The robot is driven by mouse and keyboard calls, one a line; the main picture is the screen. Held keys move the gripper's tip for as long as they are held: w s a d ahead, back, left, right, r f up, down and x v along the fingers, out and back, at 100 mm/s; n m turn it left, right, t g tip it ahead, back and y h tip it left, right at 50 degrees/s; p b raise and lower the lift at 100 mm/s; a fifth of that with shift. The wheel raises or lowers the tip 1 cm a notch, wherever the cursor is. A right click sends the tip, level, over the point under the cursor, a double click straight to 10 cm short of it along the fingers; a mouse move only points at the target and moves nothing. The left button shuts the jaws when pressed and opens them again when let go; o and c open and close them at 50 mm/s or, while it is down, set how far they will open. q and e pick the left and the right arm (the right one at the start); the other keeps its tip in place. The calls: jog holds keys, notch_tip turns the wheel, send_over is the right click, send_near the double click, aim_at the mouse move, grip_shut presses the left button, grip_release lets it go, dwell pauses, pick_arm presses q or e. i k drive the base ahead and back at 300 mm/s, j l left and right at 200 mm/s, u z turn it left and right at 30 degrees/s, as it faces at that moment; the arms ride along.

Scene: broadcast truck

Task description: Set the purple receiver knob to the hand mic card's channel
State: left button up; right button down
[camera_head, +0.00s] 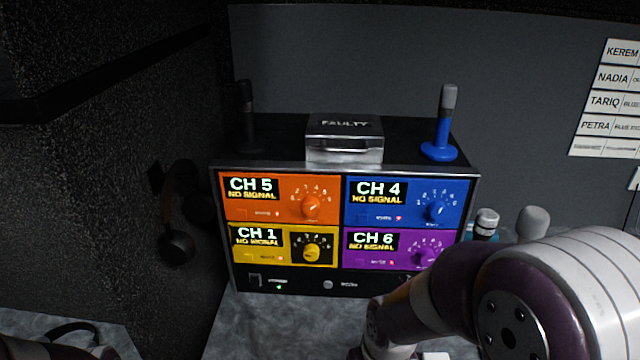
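The purple receiver (362,262) is the lower right panel of the rack. Its display reads CH 6, NO SIGNAL. Its purple knob (425,259) sits at the panel's right, just above my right arm. Name cards (606,101) hang on the wall at the far right, with KEREM, NADIA, TARIQ and PETRA legible; their right sides are cut off, and no channel can be read. I cannot tell which is the hand mic card. My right arm crosses the lower right, but its fingertips are not visible. My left gripper is out of view.
The orange receiver (240,209) reads CH 5, the blue (368,215) CH 4, the yellow (243,258) CH 1. A FAULTY box (344,140) and a blue-based microphone (440,148) stand on top. Headphones (178,245) hang left. Clear counter (280,325) lies in front.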

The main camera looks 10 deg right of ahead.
aim_at(426, 255)
jog(key=z, duration=1.25)
